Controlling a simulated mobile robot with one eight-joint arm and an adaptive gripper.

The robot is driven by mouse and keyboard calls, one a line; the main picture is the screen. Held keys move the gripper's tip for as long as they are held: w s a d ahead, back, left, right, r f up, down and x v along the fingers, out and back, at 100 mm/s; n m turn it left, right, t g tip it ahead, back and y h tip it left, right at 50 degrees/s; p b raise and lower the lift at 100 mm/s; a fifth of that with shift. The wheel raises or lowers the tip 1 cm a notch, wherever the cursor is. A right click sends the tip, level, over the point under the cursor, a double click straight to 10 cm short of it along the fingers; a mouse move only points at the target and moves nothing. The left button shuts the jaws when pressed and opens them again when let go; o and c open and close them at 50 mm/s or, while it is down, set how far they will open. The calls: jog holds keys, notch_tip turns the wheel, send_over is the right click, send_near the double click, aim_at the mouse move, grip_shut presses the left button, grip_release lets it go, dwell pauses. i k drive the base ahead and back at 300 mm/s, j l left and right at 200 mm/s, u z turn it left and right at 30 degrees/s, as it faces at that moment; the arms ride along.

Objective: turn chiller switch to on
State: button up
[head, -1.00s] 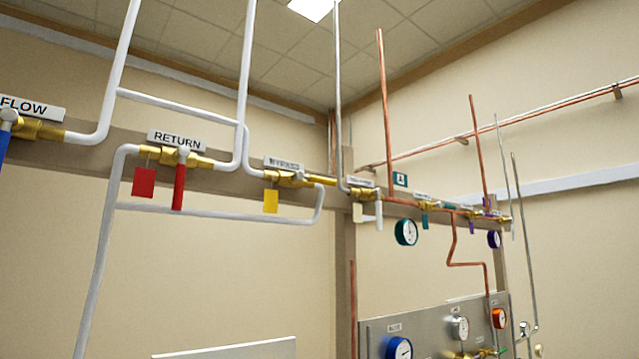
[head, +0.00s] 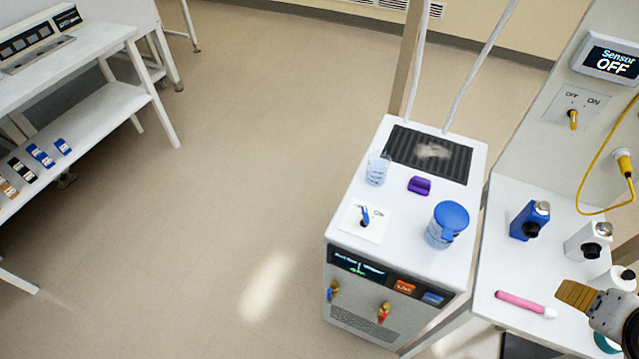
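The chiller (head: 340,200) is a white floor-standing box right of centre. Its switch (head: 364,216), a small blue lever on a white plate, is on the top near the left front corner. The lever leans toward the left-hand label, which it partly covers; the ON label is to its right. A dark display (head: 358,264) is on the chiller's front; its text is too small to read surely. A grey and black part (head: 610,315) with a brown ribbed piece enters at the lower right edge, apart from the switch. It may be my gripper; its fingers cannot be made out.
A blue-lidded jar (head: 449,222), a purple block (head: 419,186) and a clear beaker (head: 377,170) stand on the chiller. A second switch (head: 573,118) is below the "Sensor OFF" display (head: 610,63). A bench (head: 500,260) with bottles adjoins on the right. Open floor (head: 220,170) lies left.

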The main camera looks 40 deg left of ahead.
aim_at(365, 213)
jog(key=u, duration=1.4)
